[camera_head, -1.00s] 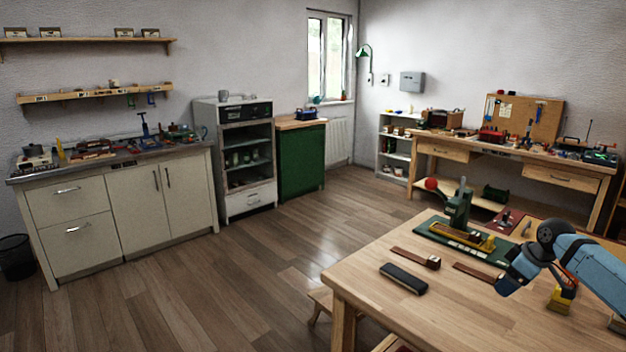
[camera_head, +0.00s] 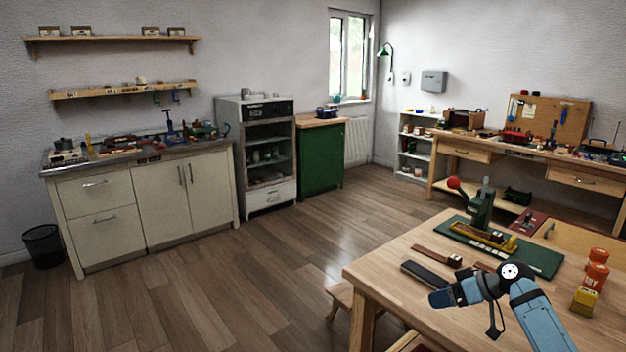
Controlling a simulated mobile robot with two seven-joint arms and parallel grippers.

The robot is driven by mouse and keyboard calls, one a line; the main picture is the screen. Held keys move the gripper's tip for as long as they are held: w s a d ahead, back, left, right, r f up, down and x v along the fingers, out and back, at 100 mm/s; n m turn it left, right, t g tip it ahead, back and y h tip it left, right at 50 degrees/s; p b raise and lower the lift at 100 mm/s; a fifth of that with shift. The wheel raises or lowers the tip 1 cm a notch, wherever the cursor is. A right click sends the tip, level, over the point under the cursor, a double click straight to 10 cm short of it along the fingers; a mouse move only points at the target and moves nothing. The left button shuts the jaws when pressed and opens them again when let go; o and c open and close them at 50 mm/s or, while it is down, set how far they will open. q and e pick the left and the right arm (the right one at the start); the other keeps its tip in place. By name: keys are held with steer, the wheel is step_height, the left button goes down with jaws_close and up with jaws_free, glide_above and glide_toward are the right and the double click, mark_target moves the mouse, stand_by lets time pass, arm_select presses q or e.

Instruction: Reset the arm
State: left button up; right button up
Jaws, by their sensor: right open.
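My right arm comes in from the lower right of the head view. Its gripper (camera_head: 441,298) is over the near part of the wooden table (camera_head: 415,322), beside a dark block (camera_head: 424,274). The gripper looks empty; its fingers are small and hard to make out. On the table, a green press with a red knob (camera_head: 482,205) stands on a green mat (camera_head: 540,258) with a yellow fixture (camera_head: 484,236). My left gripper is not in view.
A brown strap-like piece (camera_head: 437,255) lies near the dark block. Orange jars (camera_head: 597,268) and a yellow block (camera_head: 584,301) stand at the table's right. A stool (camera_head: 345,296) stands by the table's left side. The wooden floor (camera_head: 240,290) to the left is clear.

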steer(key=w+d+r+m+t+h, duration=0.3)
steer(key=w+d+t+h, duration=0.2)
steer(key=d+t+h, duration=0.15)
steer(key=w+d+r+m+t+h, duration=0.2)
steer(key=w+d+r+t+h, duration=0.25)
steer(key=d, duration=0.25)
steer(key=s+a+f+g+y, duration=0.2)
steer(key=s+a+f, duration=0.7)
steer(key=s+f, duration=0.5)
steer(key=s+a+f+g+y, duration=0.1)
steer(key=s+a+f, duration=0.9)
steer(key=s+f, duration=0.4)
steer(key=s+a+g+y, duration=0.1)
steer(key=s+a, duration=0.3)
steer(key=s, duration=0.6)
steer(key=s+a+g+y, duration=0.1)
steer(key=s+a, duration=0.2)
steer(key=s, duration=0.8)
arm_select(q)
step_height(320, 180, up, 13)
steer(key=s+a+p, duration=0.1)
steer(key=p, duration=1.4)
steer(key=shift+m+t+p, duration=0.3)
arm_select(e)
step_height(320, 180, up, 13)
steer(key=d, duration=0.1)
steer(key=shift+n+h, duration=0.3)
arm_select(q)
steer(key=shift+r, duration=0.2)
